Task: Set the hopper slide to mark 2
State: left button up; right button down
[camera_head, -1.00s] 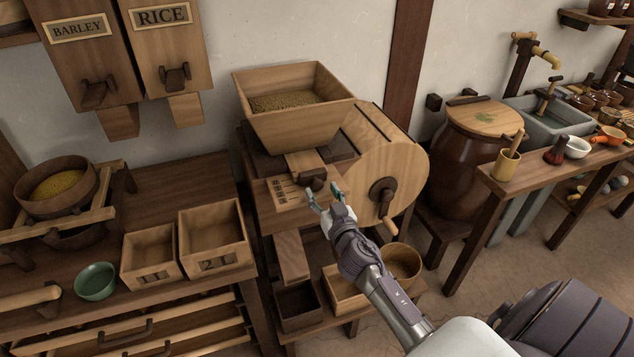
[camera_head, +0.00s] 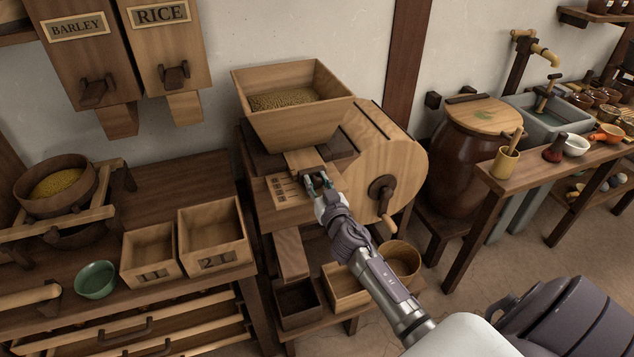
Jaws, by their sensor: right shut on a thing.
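The wooden hopper (camera_head: 300,127) holds grain and stands on top of the mill. Its slide (camera_head: 304,160) sticks out below the hopper's front. A pale plate with marks (camera_head: 284,189) lies left of the slide's end; the marks are too small to read. My right gripper (camera_head: 318,183) is shut on the slide's dark knob, which the fingers mostly hide. My left gripper is not in view.
The round mill drum (camera_head: 395,165) with its crank handle (camera_head: 389,221) stands close to the right of my gripper. Below are a chute (camera_head: 291,254) and small boxes. On the left table are two numbered wooden boxes (camera_head: 215,237) and a green bowl (camera_head: 96,280).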

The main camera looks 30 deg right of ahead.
jog(key=shift+v, duration=2.7)
jog(key=shift+w, duration=0.15)
jog(key=c, duration=0.8)
grip_release()
jog(key=shift+c, duration=0.2)
jog(key=v, duration=1.2)
jog(key=shift+d, duration=0.15)
